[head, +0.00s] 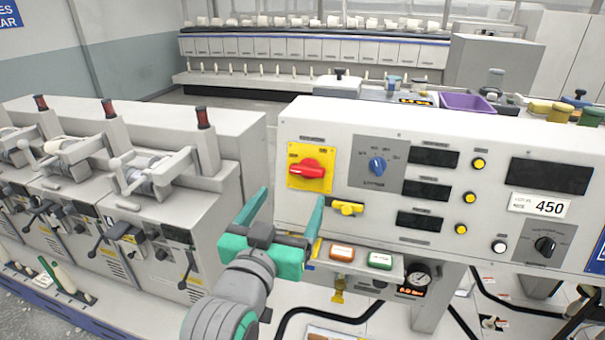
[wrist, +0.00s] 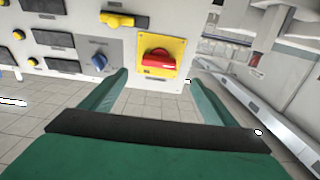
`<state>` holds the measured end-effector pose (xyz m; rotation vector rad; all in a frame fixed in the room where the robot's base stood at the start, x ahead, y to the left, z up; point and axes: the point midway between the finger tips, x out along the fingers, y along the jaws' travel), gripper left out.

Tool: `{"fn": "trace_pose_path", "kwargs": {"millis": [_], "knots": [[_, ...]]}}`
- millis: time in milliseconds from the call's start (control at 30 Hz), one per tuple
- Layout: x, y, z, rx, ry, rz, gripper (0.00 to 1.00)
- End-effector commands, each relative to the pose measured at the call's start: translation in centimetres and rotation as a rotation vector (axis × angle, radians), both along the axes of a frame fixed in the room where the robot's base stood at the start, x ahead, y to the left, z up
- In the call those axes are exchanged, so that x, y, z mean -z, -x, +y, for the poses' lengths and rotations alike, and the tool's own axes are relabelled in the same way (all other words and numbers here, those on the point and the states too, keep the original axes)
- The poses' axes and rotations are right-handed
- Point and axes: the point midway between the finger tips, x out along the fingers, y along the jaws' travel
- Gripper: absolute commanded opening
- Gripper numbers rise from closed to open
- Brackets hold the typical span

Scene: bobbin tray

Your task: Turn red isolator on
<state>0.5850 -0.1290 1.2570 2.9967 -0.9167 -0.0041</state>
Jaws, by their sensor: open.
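The red isolator (head: 307,170) is a rotary handle on a yellow square plate at the left end of the grey control panel (head: 470,130). Its handle lies roughly horizontal. In the wrist view, the red handle (wrist: 158,59) is ahead between my fingertips, with the panel turned over. My gripper (head: 290,197) is open and empty, in front of and below the isolator in the head view. Its two teal fingers point toward the panel, and it also shows in the wrist view (wrist: 158,78). The fingers appear apart from the handle.
Close by are a yellow lever (head: 347,208), a blue selector knob (head: 377,166), and orange (head: 342,253) and green (head: 380,260) buttons below. A black knob (head: 545,245) is at the right. Winding machines (head: 150,185) stand left of the panel.

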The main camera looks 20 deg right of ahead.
Motion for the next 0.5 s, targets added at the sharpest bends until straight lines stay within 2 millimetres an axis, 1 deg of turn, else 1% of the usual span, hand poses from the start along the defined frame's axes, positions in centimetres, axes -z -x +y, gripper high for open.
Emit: {"fn": "trace_pose_path", "kwargs": {"millis": [33,167,267,500], "knots": [[-0.4,0.0,-0.1,0.004,-0.004,-0.004,0.81],[-0.5,-0.6,-0.5,0.006,-0.009,-0.003,0.81],[-0.4,-1.7,-1.1,0.004,-0.008,-0.003,0.81],[-0.4,-5.3,-3.3,0.001,-0.007,-0.002,0.81]]}}
